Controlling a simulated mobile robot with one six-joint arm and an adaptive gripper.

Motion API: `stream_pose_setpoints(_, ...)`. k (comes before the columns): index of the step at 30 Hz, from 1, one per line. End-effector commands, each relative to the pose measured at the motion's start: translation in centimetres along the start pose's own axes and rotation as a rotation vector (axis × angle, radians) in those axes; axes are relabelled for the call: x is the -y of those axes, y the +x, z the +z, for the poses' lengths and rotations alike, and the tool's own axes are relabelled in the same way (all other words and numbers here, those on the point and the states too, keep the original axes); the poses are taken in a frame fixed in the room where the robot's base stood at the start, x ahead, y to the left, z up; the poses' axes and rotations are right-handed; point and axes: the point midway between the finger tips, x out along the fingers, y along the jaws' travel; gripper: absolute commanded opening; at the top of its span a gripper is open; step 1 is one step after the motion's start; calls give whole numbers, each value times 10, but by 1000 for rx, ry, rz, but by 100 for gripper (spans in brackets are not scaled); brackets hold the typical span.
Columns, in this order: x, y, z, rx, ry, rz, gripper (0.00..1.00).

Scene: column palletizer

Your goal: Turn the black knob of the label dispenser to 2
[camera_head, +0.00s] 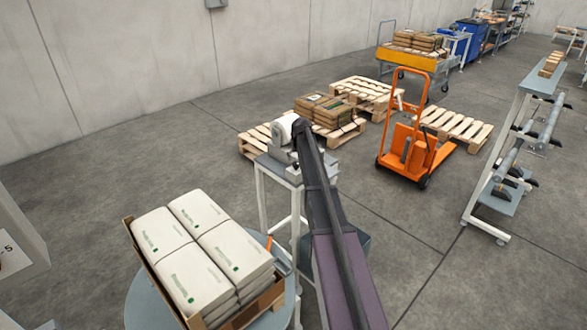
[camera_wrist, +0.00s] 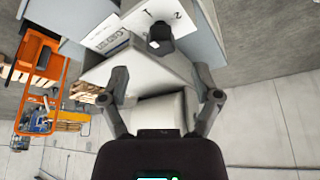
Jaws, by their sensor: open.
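The label dispenser (camera_head: 290,158) stands on a small table, with a white roll (camera_head: 283,128) on top, beyond my arm. In the wrist view the black knob (camera_wrist: 159,38) sits on a pale panel (camera_wrist: 185,16) with dark marks that look like digits beside it. I cannot tell for sure which mark the knob points to. My gripper (camera_wrist: 162,78) is open and empty, with its two fingers wide apart. The knob lies ahead of the fingertips, roughly midway between them, and looks apart from them. The gripper's tip is hard to make out in the head view.
A carton of white bags (camera_head: 262,302) stands on a round table at the front left. Wooden pallets (camera_head: 455,127), some with brown sacks, lie behind the dispenser. An orange pallet stacker (camera_head: 405,145) and a grey rack (camera_head: 497,150) stand to the right, with open floor between.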

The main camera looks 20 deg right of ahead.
Motion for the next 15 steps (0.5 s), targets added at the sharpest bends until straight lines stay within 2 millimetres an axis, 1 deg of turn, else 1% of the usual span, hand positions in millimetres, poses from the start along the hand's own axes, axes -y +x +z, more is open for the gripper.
stream_pose_setpoints(1,0,9,1,0,0,0,81)
stream_pose_setpoints(6,0,23,1,0,0,0,81)
stream_pose_setpoints(15,0,41,0,0,0,0,81)
